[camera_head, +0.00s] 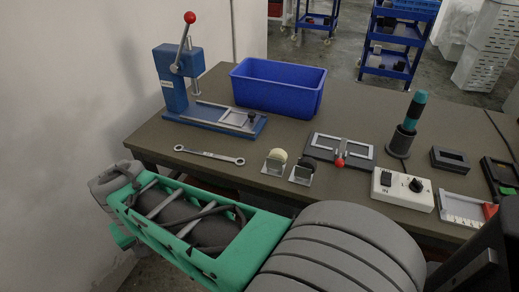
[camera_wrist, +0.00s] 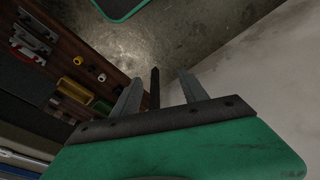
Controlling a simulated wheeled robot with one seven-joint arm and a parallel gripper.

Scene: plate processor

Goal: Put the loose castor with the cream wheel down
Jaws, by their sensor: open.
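The castor with the cream wheel (camera_head: 275,160) stands on the brown workbench (camera_head: 285,124) near its front edge, on a grey metal plate. A similar castor with a dark wheel (camera_head: 303,170) stands just to its right. My gripper (camera_wrist: 158,77) is open in the wrist view, its two grey fingers apart over a grey floor. A thin dark bar shows between the fingers; I cannot tell what it is. No castor is visible between them. In the head view my arm is low, in front of the bench, and the fingertips cannot be made out.
A spanner (camera_head: 209,155) lies left of the castors. Behind are a blue lever press (camera_head: 176,80) and a blue bin (camera_head: 278,86). A fixture with a red knob (camera_head: 340,161) and a white switch box (camera_head: 402,190) are to the right. A white wall stands at the left.

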